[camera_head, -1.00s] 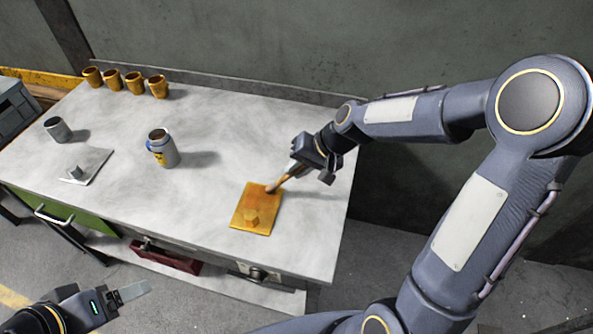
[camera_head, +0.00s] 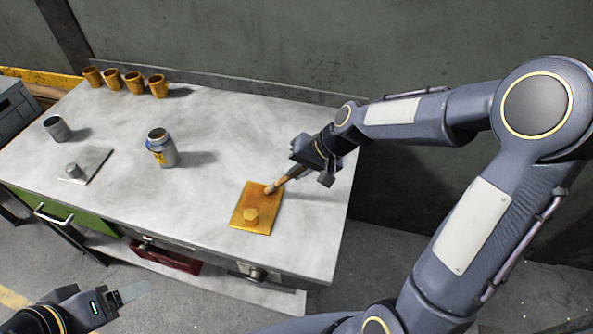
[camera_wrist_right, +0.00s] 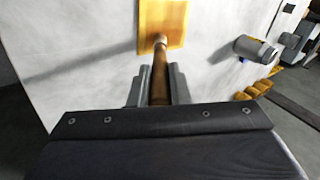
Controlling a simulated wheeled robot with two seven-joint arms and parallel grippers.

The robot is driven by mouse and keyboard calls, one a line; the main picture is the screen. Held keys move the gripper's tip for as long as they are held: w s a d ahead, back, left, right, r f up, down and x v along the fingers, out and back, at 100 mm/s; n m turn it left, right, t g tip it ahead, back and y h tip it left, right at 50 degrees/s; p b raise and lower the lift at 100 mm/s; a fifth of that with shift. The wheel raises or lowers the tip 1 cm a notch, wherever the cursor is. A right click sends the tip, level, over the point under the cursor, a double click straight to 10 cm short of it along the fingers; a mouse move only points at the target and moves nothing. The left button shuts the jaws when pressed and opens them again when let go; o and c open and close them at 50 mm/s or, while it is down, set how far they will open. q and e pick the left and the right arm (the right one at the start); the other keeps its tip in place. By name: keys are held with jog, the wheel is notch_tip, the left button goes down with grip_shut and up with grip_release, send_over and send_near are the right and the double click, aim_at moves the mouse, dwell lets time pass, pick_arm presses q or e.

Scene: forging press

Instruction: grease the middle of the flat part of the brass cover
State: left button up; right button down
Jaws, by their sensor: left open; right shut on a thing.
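The brass cover (camera_head: 245,217) is a flat yellow plate with a raised knob near its front edge, lying on the table. It also shows in the right wrist view (camera_wrist_right: 176,22). My right gripper (camera_head: 306,170) is shut on a brush (camera_head: 284,179) with a brown wooden handle. The brush slants down to the left, with its tip at the plate's far right part; I cannot tell if it touches. In the right wrist view the handle (camera_wrist_right: 160,80) runs between the fingers. My left gripper (camera_head: 134,291) is open and empty, in front of the table.
A grey can with a yellow label (camera_head: 162,148) stands mid-table. A grey cup (camera_head: 57,129) and a grey plate with a knob (camera_head: 97,163) are at the left. Several orange-brown cups (camera_head: 133,82) line the back. The table (camera_head: 235,130) is clear around the cover.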

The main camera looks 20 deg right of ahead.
jog(key=shift+r+p, duration=1.2)
jog(key=shift+r, duration=0.35)
pick_arm(q)
notch_tip(320, 180, up, 2)
jog(key=shift+r, duration=0.15)
